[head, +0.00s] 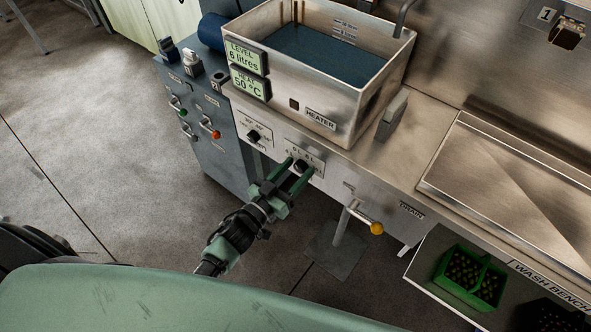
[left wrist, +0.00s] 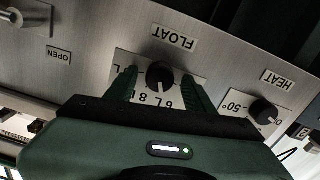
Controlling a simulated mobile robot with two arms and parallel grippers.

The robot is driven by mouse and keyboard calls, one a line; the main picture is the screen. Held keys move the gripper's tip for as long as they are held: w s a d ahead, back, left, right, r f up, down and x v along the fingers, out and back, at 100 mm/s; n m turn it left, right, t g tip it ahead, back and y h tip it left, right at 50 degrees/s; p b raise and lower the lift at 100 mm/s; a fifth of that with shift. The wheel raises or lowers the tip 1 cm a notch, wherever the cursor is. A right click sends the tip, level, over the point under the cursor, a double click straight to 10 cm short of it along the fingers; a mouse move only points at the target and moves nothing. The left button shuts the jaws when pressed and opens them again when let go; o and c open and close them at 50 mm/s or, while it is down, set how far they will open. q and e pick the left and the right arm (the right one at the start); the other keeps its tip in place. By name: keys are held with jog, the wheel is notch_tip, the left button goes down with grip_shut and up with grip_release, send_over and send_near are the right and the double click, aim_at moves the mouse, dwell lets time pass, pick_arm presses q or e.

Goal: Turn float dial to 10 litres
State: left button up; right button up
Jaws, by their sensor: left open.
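The float dial is a black knob (left wrist: 160,74) on a white scale plate marked in litres, under a FLOAT label (left wrist: 174,38) that appears upside down in the left wrist view. In the head view the float dial's plate (head: 318,166) shows on the front panel below the tank. My left gripper (head: 295,168) is at the dial with its green fingers open, one on each side of the knob. In the left wrist view, gaps show between the fingers (left wrist: 161,88) and the knob. The level display (head: 243,56) reads 6 litres. My right gripper is out of view.
The heat dial (head: 253,136) sits left of the float dial in the head view. A yellow-knobbed lever (head: 376,228) stands to the right, near the DRAIN label. The water tank (head: 370,95) is above. A green crate (head: 470,277) sits on the lower shelf.

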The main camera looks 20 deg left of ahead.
pick_arm(q)
grip_shut()
jog(key=m, duration=0.5)
jog(key=shift+s+m, duration=0.1)
jog(key=shift+m, duration=0.2)
jog(key=m+b, duration=0.1)
jog(key=m, duration=0.3)
jog(key=shift+d+f, duration=0.1)
jog(key=shift+f, duration=0.05)
jog(key=m+b, duration=0.1)
jog(key=m, duration=0.4)
jog(key=shift+b, duration=0.3)
jog(key=m+b, duration=0.1)
jog(key=m, duration=0.4)
jog(key=shift+f+b, duration=0.1)
jog(key=shift+b, duration=0.25)
jog(key=shift+m, duration=0.3)
grip_release()
